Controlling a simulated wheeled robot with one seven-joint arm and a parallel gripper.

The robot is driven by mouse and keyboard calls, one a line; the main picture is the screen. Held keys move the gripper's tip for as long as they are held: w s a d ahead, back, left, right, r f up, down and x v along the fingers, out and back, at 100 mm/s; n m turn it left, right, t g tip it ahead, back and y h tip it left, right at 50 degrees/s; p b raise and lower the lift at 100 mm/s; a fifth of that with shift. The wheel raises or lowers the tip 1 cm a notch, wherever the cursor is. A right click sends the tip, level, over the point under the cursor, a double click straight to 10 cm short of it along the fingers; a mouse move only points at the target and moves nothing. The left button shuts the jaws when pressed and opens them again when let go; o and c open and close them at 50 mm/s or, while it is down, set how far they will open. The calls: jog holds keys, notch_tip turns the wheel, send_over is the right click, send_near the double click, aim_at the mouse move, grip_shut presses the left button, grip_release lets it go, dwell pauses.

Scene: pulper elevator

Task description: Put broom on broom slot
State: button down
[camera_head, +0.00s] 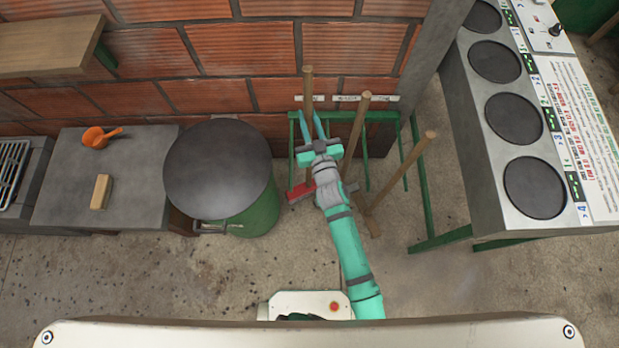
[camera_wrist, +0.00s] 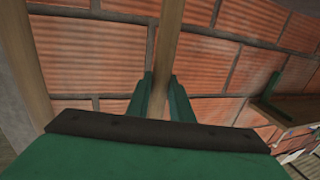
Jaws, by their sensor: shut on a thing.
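My gripper (camera_head: 309,118) is shut on the upright wooden handle of the broom (camera_head: 308,84), at its upper part. A red head (camera_head: 300,191) shows at the floor below, partly hidden by my arm. In the wrist view, the broom handle (camera_wrist: 166,50) runs between the two green fingers (camera_wrist: 162,92). The green rack (camera_head: 405,150) stands against the brick wall, with small white labels (camera_head: 345,98) above it. The held handle is at the rack's left part. My gripper hides where the handle meets the rack, so I cannot tell whether it is in a slot.
Two more wooden-handled tools, one in the middle (camera_head: 362,110) and one leaning at the right (camera_head: 405,168), stand close to my gripper. A green barrel (camera_head: 258,212) with a dark lid is left. A metal counter with round plates (camera_head: 515,118) is right.

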aim_at(311, 134)
jog(key=shift+d+r+m+h, duration=0.3)
jog(key=shift+r+m+h, duration=0.1)
jog(key=shift+h, duration=0.2)
notch_tip(311, 134, down, 9)
jog(key=shift+w+r, duration=0.1)
jog(key=shift+s+a+f, duration=0.15)
jog(key=shift+s+f, duration=0.05)
jog(key=shift+f, duration=0.45)
jog(key=c, duration=1.6)
grip_release()
jog(key=shift+f, duration=0.1)
jog(key=shift+o, duration=0.2)
jog(key=shift+w, duration=0.1)
